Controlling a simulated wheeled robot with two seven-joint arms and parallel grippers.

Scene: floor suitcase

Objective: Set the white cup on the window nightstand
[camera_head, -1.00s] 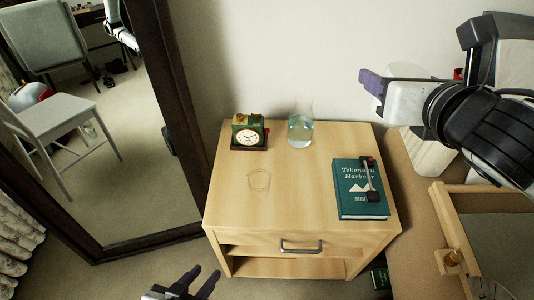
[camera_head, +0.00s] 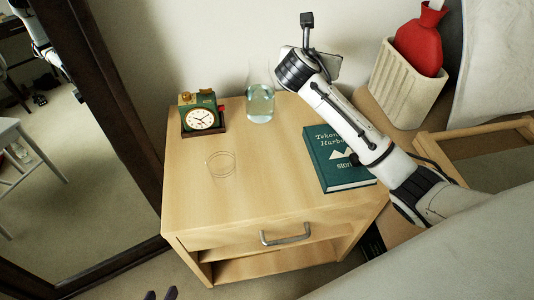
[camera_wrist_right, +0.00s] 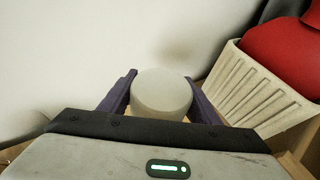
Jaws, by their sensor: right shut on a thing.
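The white cup (camera_wrist_right: 161,92) is between the two purple fingers of my right gripper (camera_wrist_right: 161,100) in the right wrist view. It is hidden in the head view. The pale wood nightstand (camera_head: 250,195) stands by the wall, beside the mirror. My right arm reaches in from the right over its back right part; the right fingers do not show there. A faint cup-sized round outline (camera_head: 220,165) is on the left middle of the top. Only the fingertips of my left gripper (camera_head: 160,295) show at the bottom edge, apart and empty.
A green clock (camera_head: 201,118) stands at the back left of the top and a glass carafe (camera_head: 260,103) at the back. A green book (camera_head: 335,160) lies at the right. A ribbed bin (camera_head: 402,88) with a red bottle (camera_head: 420,42) is beyond. The front left top is clear.

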